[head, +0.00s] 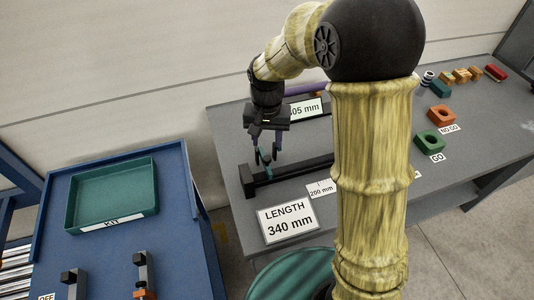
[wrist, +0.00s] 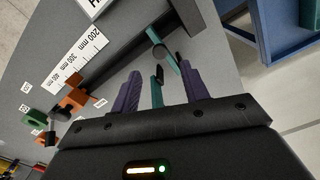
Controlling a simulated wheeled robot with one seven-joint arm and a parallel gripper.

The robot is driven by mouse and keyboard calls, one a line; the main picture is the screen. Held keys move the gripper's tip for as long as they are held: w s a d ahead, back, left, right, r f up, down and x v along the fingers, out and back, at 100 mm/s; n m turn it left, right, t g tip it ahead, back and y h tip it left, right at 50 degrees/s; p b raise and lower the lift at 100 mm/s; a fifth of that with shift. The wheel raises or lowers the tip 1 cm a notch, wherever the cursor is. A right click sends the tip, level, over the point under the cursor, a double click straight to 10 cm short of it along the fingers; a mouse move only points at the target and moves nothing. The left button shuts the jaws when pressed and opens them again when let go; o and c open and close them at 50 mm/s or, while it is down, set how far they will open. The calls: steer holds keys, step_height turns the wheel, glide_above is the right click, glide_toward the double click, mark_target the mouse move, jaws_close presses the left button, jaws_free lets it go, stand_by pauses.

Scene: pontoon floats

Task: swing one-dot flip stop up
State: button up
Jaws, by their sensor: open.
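A teal flip stop (head: 264,158) stands at the black rail on the grey bench. My gripper also shows in the wrist view (wrist: 160,85). I cannot tell whether either finger touches the stop.
The black rail (head: 290,171) runs along the bench (head: 228,139). A LENGTH 340 mm sign (head: 288,219) stands in front. Green (head: 433,140) and orange (head: 441,115) gauge blocks are at right. A teal kit tray (head: 112,190) lies on a blue table. My arm hides part of the rail.

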mark_target(267, 158)
step_height(267, 158, down, 7)
steer(key=shift+f, duration=0.2)
jaws_close()
